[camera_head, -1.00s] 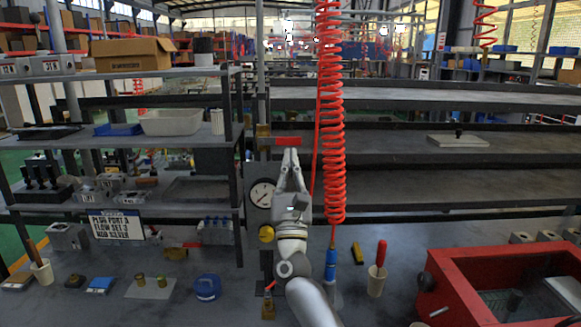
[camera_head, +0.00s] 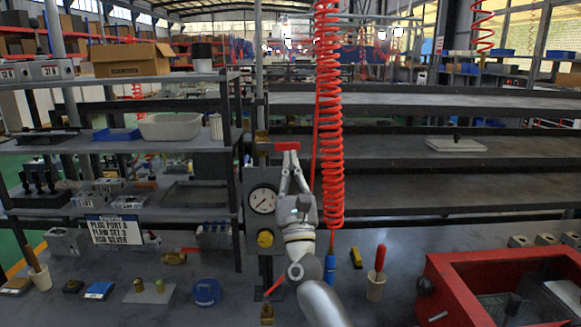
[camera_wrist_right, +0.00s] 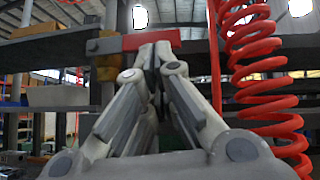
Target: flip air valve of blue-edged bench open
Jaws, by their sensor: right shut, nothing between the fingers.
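An air valve with a brass body (camera_head: 262,138) and a red lever (camera_head: 286,146) sits on the dark post above a round gauge. The lever lies about level and points right. My right gripper (camera_head: 289,158) is shut and empty, its fingertips just below the lever. The brass body (camera_wrist_right: 107,65) shows to the left. No blue bench edge is clear. My left gripper is not in view.
A red coiled hose (camera_head: 329,110) hangs close right of my right gripper. The gauge (camera_head: 262,199) and a yellow knob (camera_head: 265,239) are below the valve. Another red lever (camera_head: 275,285) is low on the post. A red box (camera_head: 480,262) stands at the right.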

